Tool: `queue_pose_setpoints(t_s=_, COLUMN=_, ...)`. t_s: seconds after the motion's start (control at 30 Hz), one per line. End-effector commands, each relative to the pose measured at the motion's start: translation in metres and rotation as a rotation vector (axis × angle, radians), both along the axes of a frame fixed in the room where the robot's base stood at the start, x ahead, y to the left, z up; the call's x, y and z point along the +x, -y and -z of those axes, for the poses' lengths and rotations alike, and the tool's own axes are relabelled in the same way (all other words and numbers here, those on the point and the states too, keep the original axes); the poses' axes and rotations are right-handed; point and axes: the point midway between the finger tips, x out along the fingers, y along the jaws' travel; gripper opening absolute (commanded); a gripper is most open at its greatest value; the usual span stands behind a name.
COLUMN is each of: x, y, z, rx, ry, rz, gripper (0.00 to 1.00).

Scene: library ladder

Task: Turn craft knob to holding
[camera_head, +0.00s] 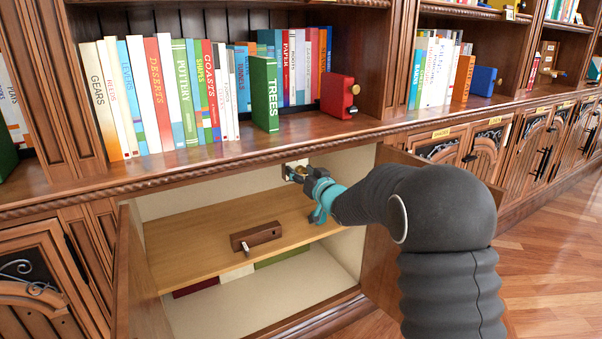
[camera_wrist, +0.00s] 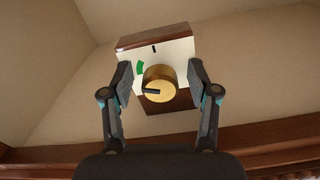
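The knob (camera_wrist: 159,85) is a round brass-coloured dial on a white-faced box (camera_wrist: 180,48) with a brown top, fixed inside the open cabinet. A dark pointer line on its face points left. A green mark (camera_wrist: 140,68) is on the plate to the upper left of the knob, and a black tick (camera_wrist: 154,48) is above it. My gripper (camera_wrist: 160,82) is open, one finger on each side of the knob, with visible gaps. In the head view, my gripper (camera_head: 304,176) is at the box (camera_head: 292,166) under the countertop; the knob is hard to make out there.
A brown block (camera_head: 256,236) with a pale lever lies on the cabinet's inner shelf (camera_head: 190,240). Open doors stand at left (camera_head: 138,285) and right (camera_head: 378,270). Books and a red box (camera_head: 338,96) with brass knobs stand on the counter above.

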Motion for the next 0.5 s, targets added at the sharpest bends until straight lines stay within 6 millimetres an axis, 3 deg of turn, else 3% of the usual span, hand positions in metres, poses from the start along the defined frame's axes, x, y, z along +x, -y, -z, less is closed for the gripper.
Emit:
queue_pose_setpoints(t_s=0.27, x=-0.008, y=0.006, z=-0.001, rx=-0.001, ry=0.000, rz=0.001, gripper=0.60)
queue_pose_setpoints(t_s=0.5, x=-0.043, y=0.030, z=-0.001, rx=0.000, ry=0.000, rz=0.002, gripper=0.60)
